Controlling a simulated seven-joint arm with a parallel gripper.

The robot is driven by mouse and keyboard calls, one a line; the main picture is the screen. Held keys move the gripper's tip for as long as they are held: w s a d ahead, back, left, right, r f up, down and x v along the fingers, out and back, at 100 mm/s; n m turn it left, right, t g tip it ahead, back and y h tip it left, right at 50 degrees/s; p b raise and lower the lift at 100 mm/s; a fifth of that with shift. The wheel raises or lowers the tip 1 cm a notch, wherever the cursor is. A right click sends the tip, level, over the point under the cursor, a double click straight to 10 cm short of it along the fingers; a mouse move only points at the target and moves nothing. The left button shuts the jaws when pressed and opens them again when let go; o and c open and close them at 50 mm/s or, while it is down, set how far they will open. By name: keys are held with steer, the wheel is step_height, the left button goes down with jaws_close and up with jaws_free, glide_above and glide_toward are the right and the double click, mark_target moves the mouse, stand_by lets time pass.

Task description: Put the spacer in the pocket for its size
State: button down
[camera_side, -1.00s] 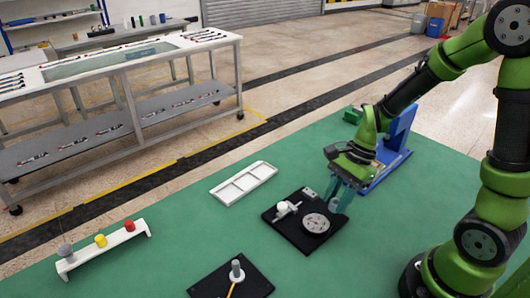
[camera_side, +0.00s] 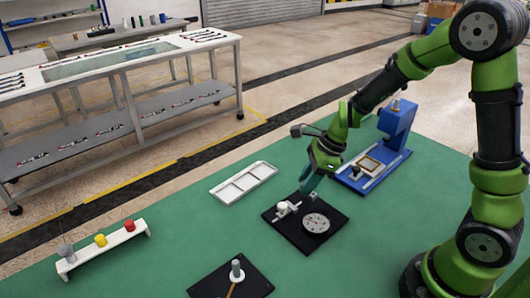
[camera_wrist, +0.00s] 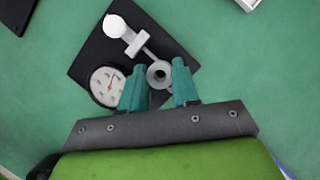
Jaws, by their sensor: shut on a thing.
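The spacer, a grey ring (camera_wrist: 159,75), sits between the two teal fingertips of my gripper (camera_wrist: 160,85) in the wrist view. My gripper is shut on it, over the black gauge plate. In the side view my gripper (camera_side: 307,187) points down at the plate's back edge, and its fingers mostly hide the spacer. I cannot tell whether the spacer touches the plate or the gauge arm. The white tray (camera_side: 217,194) with its row of pockets lies left of and behind my gripper, apart from it.
The black gauge plate (camera_side: 288,246) carries a round dial (camera_side: 316,223) and a white knob (camera_side: 283,207). A blue stand (camera_side: 398,124) is behind at right. A white rack (camera_side: 76,261) with coloured knobs is at left.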

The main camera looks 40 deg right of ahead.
steer(key=shift+w+d+r+m+t, duration=0.1)
steer(key=shift+w+m+t, duration=0.05)
steer(key=shift+w+m, duration=0.25)
steer(key=shift+w+d+r+m+t, duration=0.1)
steer(key=shift+w+m+t, duration=0.05)
steer(key=shift+w+m, duration=0.2)
glide_above(259, 172)
steer(key=s+d, duration=0.1)
steer(key=shift+f, duration=2.45)
steer(key=shift+f, duration=0.15)
steer(key=c, duration=1.1)
jaws_free()
